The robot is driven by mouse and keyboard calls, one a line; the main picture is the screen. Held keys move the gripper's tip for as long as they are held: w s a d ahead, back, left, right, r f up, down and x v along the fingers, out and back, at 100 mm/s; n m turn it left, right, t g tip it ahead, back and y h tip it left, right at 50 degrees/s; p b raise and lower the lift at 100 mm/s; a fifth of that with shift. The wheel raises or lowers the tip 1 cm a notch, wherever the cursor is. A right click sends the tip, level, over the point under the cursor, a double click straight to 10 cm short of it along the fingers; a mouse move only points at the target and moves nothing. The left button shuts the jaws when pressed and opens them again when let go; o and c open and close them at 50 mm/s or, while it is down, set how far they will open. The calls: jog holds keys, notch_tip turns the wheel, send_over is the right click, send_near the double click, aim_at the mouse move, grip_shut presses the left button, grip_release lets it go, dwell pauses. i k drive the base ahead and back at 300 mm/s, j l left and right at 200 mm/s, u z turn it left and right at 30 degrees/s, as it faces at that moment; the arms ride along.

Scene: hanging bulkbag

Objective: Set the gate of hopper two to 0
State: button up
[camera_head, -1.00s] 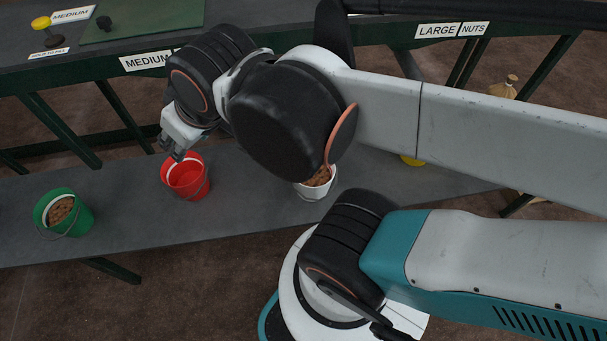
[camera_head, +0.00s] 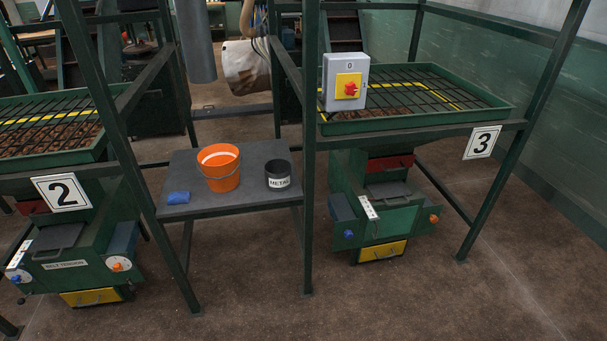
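Hopper two (camera_head: 88,258) stands at the left, marked by a white sign (camera_head: 61,192) with a black 2. It is green, with a tray of brown material under a black grid on top. A white strip (camera_head: 18,255) with small marks is on its left side, close to a blue knob (camera_head: 17,276). An orange knob on a white dial (camera_head: 119,264) is on its right. I cannot tell which part is the gate, and its setting is too small to read. A "BELT TENSION" label (camera_head: 65,265) is on its front. My gripper is out of view.
Hopper three (camera_head: 390,215) stands right, with a grey switch box (camera_head: 346,80) showing 0 above it. Between the hoppers, a grey table (camera_head: 205,207) holds an orange bucket (camera_head: 221,175), a black "METAL" pot (camera_head: 278,175) and a blue packet (camera_head: 178,198). Green posts frame both. The front floor is clear.

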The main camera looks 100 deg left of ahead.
aim_at(55, 236)
jog(key=u, duration=5)
jog(key=i+u, duration=0.3)
jog(key=i, duration=0.25)
jog(key=i+l+u, duration=0.25)
jog(key=i, duration=0.3)
jog(key=i+l+u, duration=0.3)
jog(key=i, duration=0.25)
jog(key=i+l+u, duration=0.25)
jog(key=i+l, duration=0.15)
jog(key=i, duration=0.15)
